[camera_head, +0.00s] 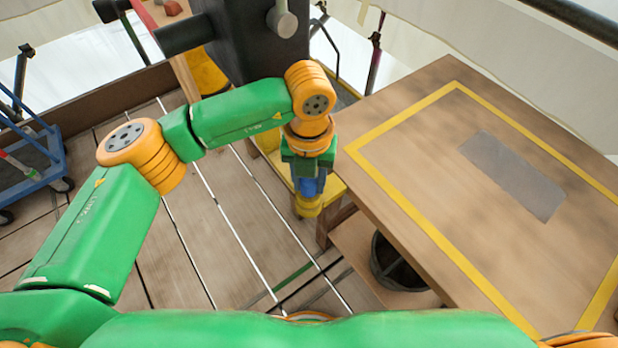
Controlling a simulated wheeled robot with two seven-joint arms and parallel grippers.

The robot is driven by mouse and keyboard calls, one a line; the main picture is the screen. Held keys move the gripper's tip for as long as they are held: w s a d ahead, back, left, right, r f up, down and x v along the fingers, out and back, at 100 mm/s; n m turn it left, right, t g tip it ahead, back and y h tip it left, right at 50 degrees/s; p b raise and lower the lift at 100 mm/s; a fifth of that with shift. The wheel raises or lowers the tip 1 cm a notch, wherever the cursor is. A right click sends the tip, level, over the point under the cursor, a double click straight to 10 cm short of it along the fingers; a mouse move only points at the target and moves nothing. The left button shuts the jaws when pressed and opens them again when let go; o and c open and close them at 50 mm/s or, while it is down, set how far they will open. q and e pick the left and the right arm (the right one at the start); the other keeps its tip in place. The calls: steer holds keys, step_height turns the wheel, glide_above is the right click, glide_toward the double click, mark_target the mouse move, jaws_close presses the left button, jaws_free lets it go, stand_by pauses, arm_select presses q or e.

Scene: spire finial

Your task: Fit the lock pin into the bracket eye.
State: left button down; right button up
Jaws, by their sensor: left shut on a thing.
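My left gripper (309,180) points down just left of the wooden table, above the yellow-edged stand. It is shut on a small blue piece, which I take to be the lock pin (311,187). Much of this piece is hidden by the green jaws. A yellow round part (308,207) shows just below it; I cannot tell whether it belongs to the pin. I cannot make out the bracket eye in this view. My right gripper is out of view.
The wooden table (420,130) at the right has a yellow taped border and a flat grey plate (512,175). A dark bucket (395,265) stands under it. A dark column (250,50) rises behind my left arm. A blue cart (35,160) stands far left.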

arm_select(q)
steer(key=shift+f, duration=0.3)
steer(key=shift+c, duration=2)
jaws_free()
steer(key=shift+r, duration=0.1)
step_height(320, 180, up, 7)
steer(key=shift+r+b, duration=0.1)
steer(key=shift+b, duration=0.45)
